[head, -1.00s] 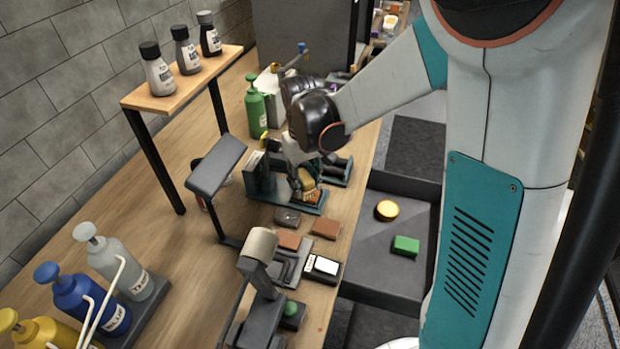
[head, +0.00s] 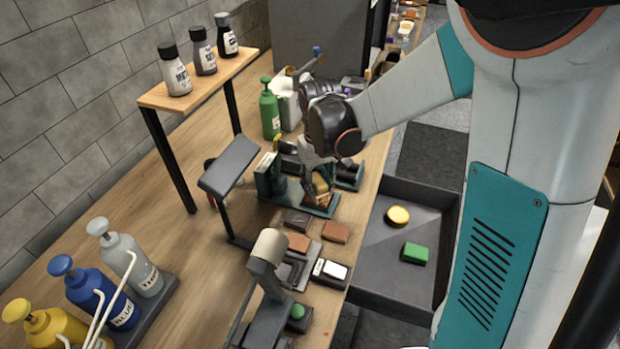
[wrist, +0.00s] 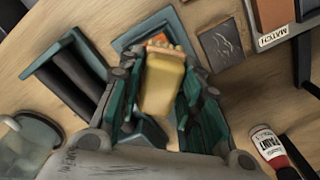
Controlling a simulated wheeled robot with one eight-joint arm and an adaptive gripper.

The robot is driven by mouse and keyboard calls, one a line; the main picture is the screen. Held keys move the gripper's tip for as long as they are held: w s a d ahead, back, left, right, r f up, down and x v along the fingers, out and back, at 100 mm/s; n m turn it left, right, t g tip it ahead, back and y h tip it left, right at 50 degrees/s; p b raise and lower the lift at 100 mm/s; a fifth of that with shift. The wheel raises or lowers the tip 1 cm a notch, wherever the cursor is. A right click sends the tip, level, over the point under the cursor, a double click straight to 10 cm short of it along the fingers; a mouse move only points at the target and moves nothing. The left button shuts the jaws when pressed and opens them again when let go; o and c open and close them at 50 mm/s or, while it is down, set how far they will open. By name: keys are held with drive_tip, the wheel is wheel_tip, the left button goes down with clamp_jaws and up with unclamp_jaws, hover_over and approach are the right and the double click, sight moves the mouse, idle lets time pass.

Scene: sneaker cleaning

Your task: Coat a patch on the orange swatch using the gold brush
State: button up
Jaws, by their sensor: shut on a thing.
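My gripper (wrist: 160,90) is shut on the gold brush (wrist: 163,85), with the teal fingers on either side of it. In the head view the gold brush (head: 321,184) is under my wrist, at the teal stand (head: 318,211) on the bench. The orange swatch (head: 322,198) shows just below the brush. In the wrist view a thin orange strip (wrist: 157,38) shows at the brush's far end, over the teal-framed tray. The brush covers most of it. I cannot tell whether the bristles touch the swatch, or whether a patch is coated.
Brown and dark tiles (head: 335,232) lie nearer on the bench, beside a white-topped block (head: 334,271). A grey lamp-like arm (head: 230,165) stands left of the stand. A green pump bottle (head: 270,112) is behind. An open grey drawer (head: 385,255) holds yellow and green pieces.

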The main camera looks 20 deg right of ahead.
sight(331, 202)
drive_tip(key=shift+s+d+f, duration=0.45)
drive_tip(key=shift+s+d, duration=0.05)
drive_tip(key=shift+d, duration=0.25)
drive_tip(key=shift+s+d+f, duration=0.45)
drive_tip(key=shift+s+d, duration=0.05)
drive_tip(key=shift+d, duration=0.3)
drive_tip(key=shift+r+p, duration=0.7)
drive_tip(key=shift+r, duration=0.1)
wheel_tip(331, 202, up, 4)
drive_tip(key=p, duration=0.2)
drive_tip(key=shift+f+p, duration=0.25)
drive_tip(key=shift+p, duration=0.1)
drive_tip(key=shift+r+p, duration=0.5)
drive_tip(key=shift+r, duration=0.2)
wheel_tip(331, 202, up, 3)
drive_tip(key=shift+r+p, duration=0.1)
drive_tip(key=shift+p, duration=1.05)
